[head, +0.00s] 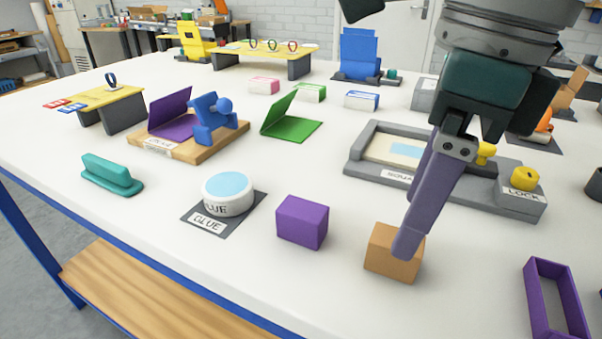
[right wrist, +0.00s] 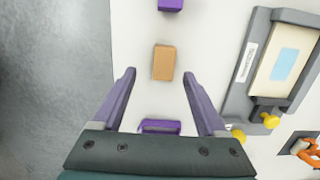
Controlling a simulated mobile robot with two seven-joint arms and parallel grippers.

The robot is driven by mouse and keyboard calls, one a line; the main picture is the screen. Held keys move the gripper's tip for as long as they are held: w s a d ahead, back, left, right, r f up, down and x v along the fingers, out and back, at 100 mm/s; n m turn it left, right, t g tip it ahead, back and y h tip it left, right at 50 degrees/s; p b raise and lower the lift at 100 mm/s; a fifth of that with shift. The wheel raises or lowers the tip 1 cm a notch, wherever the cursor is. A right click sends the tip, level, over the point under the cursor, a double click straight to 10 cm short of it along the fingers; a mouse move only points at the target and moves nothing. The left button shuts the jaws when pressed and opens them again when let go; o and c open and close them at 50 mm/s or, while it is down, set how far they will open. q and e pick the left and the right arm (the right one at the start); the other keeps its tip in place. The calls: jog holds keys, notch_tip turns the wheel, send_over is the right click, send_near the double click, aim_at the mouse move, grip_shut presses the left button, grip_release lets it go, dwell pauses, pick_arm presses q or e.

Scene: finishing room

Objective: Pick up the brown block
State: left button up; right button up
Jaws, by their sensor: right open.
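The brown block (head: 383,252) sits on the white table near its front, right of the purple block (head: 302,222). In the head view, my right gripper (head: 408,238) hangs over it, and a purple-grey finger hides part of its right side. In the right wrist view, the brown block (right wrist: 164,62) lies just beyond the fingertips, roughly centred between them. My right gripper (right wrist: 158,76) is open with nothing between its fingers. I cannot tell the exact height of the fingertips above the block. My left gripper is not in view.
A purple open frame (head: 535,290) lies to the right. A grey fixture with a yellow LOCK knob (head: 525,178) stands behind the block. A white glue pot (head: 228,200) and a teal handle-like piece (head: 110,178) are to the left.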

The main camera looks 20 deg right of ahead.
jog(key=f, duration=0.4)
jog(key=w+f, duration=0.1)
jog(key=f, duration=0.1)
jog(key=shift+c, duration=0.2)
grip_shut()
dwell(0.4)
